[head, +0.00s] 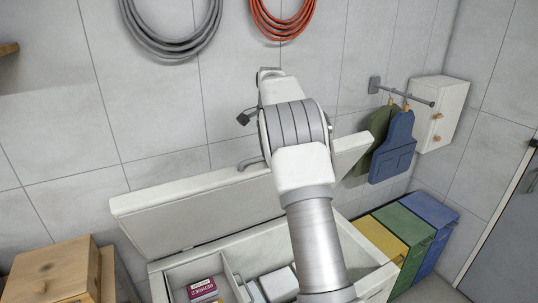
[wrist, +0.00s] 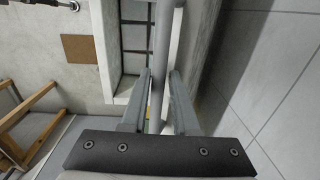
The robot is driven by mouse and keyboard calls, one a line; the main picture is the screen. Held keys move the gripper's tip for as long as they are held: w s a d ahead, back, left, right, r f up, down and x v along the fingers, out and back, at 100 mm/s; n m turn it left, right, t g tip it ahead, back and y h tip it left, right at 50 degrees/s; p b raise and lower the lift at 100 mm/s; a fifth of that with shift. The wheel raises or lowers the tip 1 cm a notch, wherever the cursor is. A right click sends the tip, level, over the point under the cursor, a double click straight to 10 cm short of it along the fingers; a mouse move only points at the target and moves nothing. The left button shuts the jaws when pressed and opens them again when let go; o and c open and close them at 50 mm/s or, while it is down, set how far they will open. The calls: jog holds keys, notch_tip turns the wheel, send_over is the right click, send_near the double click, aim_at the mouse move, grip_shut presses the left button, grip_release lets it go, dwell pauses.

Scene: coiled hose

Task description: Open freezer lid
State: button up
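The white chest freezer (head: 215,259) stands against the tiled wall with its lid (head: 190,217) raised steeply on the wall side. The inside of the freezer is visible, with boxes in divided compartments. A grey bar handle (head: 248,163) shows at the lid's upper edge, partly hidden by my arm. In the head view my arm hides the gripper's fingertips. In the wrist view my gripper (wrist: 158,76) is open, with its two fingers either side of a grey bar (wrist: 161,45), apparently the handle. Narrow gaps show between bar and fingers.
A wooden crate (head: 55,274) stands left of the freezer. Yellow, green and blue bins (head: 430,212) stand right of it. Grey and orange hoses (head: 285,30) hang above.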

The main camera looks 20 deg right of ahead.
jog(key=shift+d+r, duration=0.1)
jog(key=shift+d, duration=0.1)
jog(key=shift+r, duration=0.25)
notch_tip(320, 180, up, 11)
jog(key=shift+s+r, duration=0.15)
jog(key=shift+s, duration=0.2)
dwell(0.4)
